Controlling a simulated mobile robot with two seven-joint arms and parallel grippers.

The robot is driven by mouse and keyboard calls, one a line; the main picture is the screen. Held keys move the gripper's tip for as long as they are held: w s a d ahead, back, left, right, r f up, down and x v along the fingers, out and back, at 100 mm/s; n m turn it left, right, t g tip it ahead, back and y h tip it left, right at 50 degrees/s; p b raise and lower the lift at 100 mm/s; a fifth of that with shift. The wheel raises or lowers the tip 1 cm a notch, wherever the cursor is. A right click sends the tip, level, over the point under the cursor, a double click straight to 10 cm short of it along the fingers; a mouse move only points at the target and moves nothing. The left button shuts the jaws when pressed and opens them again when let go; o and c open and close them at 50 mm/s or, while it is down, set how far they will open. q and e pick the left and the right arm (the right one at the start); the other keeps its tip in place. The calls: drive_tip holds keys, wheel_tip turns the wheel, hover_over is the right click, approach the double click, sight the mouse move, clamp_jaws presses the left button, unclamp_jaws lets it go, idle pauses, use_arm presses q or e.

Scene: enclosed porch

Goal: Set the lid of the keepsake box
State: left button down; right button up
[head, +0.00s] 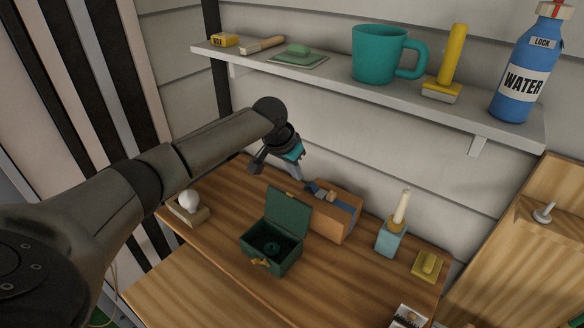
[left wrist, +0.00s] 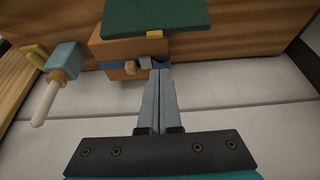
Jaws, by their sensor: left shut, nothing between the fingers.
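The green keepsake box (head: 259,248) stands on the wooden table with its hinged lid (head: 289,213) raised upright at the back. Its dark inside shows a small round shape, and a gold clasp (head: 261,262) is on its front. In the left wrist view the lid (left wrist: 155,18) shows at the top with a gold tab on its edge. My left gripper (head: 297,174) is above and behind the lid, near the wall, apart from it. In the left wrist view its fingers (left wrist: 159,75) are together and empty. My right gripper is not in view.
An orange-brown box with a blue band (head: 336,212) stands right behind the lid. A laden shelf (head: 450,110) hangs above.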

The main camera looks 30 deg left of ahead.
sight(289, 209)
use_arm(q)
drive_tip(key=shift+s+a+f, duration=0.1)
drive_tip(key=shift+s+f, duration=0.4)
drive_tip(key=shift+f, duration=0.4)
drive_tip(key=shift+s+f, duration=0.45)
drive_tip(key=shift+f, duration=0.4)
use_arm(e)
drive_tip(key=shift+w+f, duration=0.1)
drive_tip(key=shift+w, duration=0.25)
